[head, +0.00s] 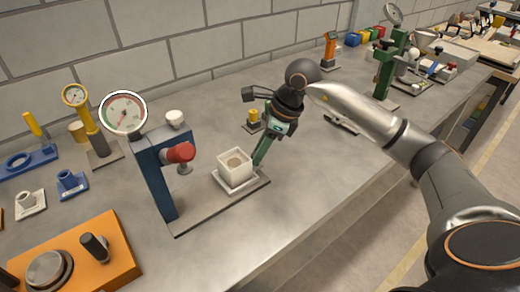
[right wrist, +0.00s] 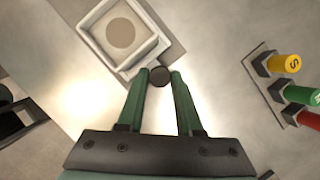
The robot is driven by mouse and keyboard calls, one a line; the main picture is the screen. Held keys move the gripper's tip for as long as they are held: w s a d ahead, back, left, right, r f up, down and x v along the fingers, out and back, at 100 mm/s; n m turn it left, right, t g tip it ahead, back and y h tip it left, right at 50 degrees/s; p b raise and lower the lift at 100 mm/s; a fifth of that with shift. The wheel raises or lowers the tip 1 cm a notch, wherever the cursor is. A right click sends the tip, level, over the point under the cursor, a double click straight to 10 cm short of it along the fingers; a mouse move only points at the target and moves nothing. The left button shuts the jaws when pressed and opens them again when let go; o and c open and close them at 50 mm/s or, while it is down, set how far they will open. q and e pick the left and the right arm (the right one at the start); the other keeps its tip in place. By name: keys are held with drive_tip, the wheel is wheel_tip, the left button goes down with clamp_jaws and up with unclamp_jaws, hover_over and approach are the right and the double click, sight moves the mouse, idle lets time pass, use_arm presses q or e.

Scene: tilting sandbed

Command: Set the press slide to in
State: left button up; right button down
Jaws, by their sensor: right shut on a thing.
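The press has a blue frame (head: 160,178), a round gauge (head: 123,113) and a red knob (head: 180,152) over a short ram, on a grey base plate (head: 198,216). Its slide carries a white square cup (head: 234,167) with a tan round patch inside; the cup stands right of the ram, not under it. The cup also shows in the right wrist view (right wrist: 146,48). My right gripper (head: 260,160) is at the cup's far right side. Its green fingers (right wrist: 158,82) are shut on a dark round knob (right wrist: 159,76) beside the cup. My left gripper is not in view.
An orange block (head: 100,262) with a dark knob stands at the front left. A yellow gauge stand (head: 92,125) and small blue and white fixtures are behind it. A green press (head: 386,70) stands further right. The bench in front of the base plate is clear.

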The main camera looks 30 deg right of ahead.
drive_tip(key=a, duration=0.7)
drive_tip(key=s+a, duration=0.1)
drive_tip(key=a, duration=0.3)
drive_tip(key=shift+a, duration=0.25)
drive_tip(key=c, duration=0.9)
unclamp_jaws()
drive_tip(key=shift+a, duration=0.1)
drive_tip(key=shift+o, duration=0.2)
drive_tip(key=shift+r, duration=0.1)
drive_tip(key=shift+d+r, duration=0.2)
drive_tip(key=shift+r, duration=0.05)
drive_tip(key=v, duration=1.2)
drive_tip(key=shift+s+a+f, duration=0.1)
